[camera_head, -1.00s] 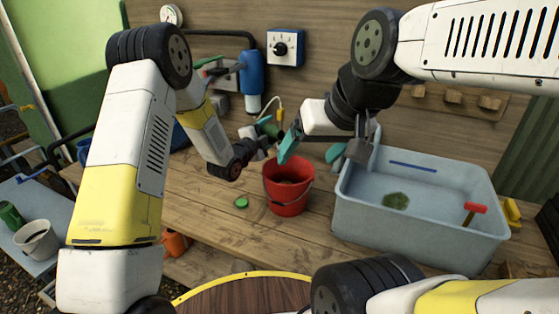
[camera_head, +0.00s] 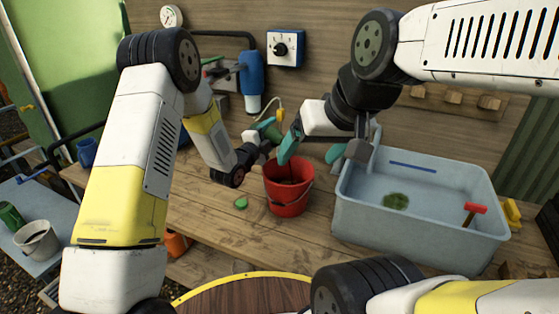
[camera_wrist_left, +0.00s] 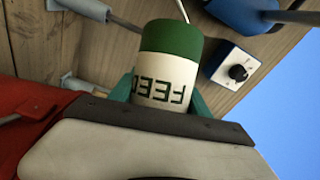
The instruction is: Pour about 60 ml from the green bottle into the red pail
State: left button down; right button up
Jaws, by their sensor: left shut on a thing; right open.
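The red pail (camera_head: 289,203) stands upright on the wooden bench, with something dark inside it. My left gripper (camera_head: 266,138) is shut on the green bottle (camera_head: 271,131), just above the pail's back left rim. The bottle looks tilted; its mouth is hidden. In the left wrist view the bottle (camera_wrist_left: 170,38) shows a green end and a white label reading FEED upside down, with the pail (camera_wrist_left: 30,125) at the left. My right gripper (camera_head: 314,151) is open and empty, its teal fingers wide apart above the pail's right side. A green cap (camera_head: 241,203) lies left of the pail.
A blue device (camera_head: 251,80) and a dial box (camera_head: 285,47) are on the back wall. The bench left of the cap is clear.

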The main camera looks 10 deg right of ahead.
pick_arm(q)
jog(key=shift+w, duration=0.25)
jog(key=shift+w+a, duration=0.1)
jog(key=shift+w, duration=0.3)
jog(key=shift+r, duration=0.1)
jog(key=shift+r+m+h, duration=0.3)
jog(key=shift+r+m, duration=0.1)
jog(key=shift+m, duration=0.1)
dwell(0.5)
jog(key=shift+w, duration=0.3)
dwell(0.4)
jog(key=w+n, duration=0.1)
jog(key=a+n+y, duration=0.1)
jog(key=n, duration=0.1)
jog(key=shift+w+a+f, duration=0.2)
jog(key=shift+w+f, duration=0.15)
jog(key=shift+w, duration=0.05)
jog(key=shift+s+d+f+n+g, duration=0.15)
jog(key=shift+f+n+g, duration=0.15)
jog(key=shift+f, duration=0.15)
jog(key=shift+s+f+n+g, duration=0.2)
jog(key=shift+f+n, duration=0.1)
jog(key=shift+f, duration=0.1)
jog(key=shift+s+d+n+g+y, duration=0.2)
jog(key=shift+s+n+g+y, duration=0.1)
jog(key=shift+n, duration=0.4)
